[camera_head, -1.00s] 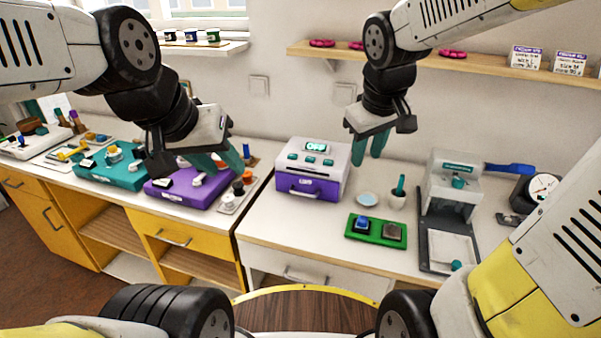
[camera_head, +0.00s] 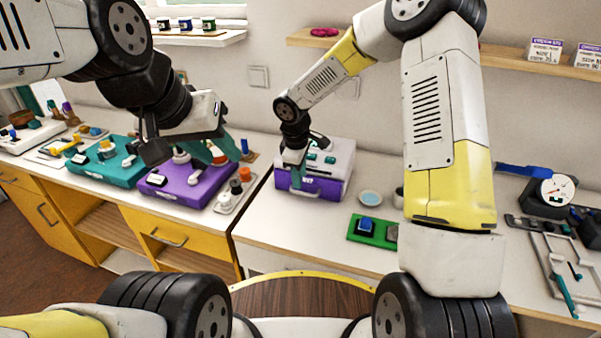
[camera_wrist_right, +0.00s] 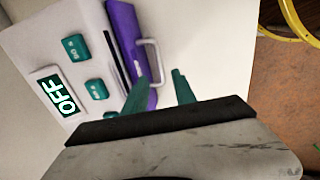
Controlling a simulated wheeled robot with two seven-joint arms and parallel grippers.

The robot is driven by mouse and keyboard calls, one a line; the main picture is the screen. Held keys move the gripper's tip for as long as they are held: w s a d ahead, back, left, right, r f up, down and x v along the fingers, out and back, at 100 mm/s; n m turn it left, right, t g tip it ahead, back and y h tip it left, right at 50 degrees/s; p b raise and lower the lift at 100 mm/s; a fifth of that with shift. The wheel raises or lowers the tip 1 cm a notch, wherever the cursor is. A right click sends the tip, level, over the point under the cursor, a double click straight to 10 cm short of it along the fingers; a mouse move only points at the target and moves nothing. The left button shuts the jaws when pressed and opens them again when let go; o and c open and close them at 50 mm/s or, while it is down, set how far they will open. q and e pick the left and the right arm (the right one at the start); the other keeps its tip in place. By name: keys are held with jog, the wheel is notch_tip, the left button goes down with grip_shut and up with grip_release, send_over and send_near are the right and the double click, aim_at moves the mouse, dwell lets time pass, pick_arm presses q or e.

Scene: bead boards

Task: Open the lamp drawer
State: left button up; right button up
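The lamp box (camera_head: 340,160) is white on top with a purple drawer front (camera_head: 322,188) and stands on the white counter. In the right wrist view its display (camera_wrist_right: 58,95) reads OFF, beside teal buttons. The purple drawer front (camera_wrist_right: 128,45) carries a pale wire handle (camera_wrist_right: 151,62). My right gripper (camera_head: 297,180) is at the front of the box; in the wrist view its teal fingers (camera_wrist_right: 160,92) are apart, near the handle and with nothing visible between them. My left gripper (camera_head: 226,155) hangs over the purple board, its fingers partly hidden.
A purple board (camera_head: 195,190) and a teal board (camera_head: 100,172) lie to the left. A green tray (camera_head: 378,238) with a blue piece and a small dish (camera_head: 370,198) are right of the box. My right arm hides part of the counter.

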aim_at(301, 192)
jog(key=f, duration=0.3)
jog(key=w+f, duration=0.1)
jog(key=f, duration=0.1)
jog(key=shift+d+f, duration=0.15)
jog(key=shift+f, duration=0.05)
grip_shut()
dwell(1.2)
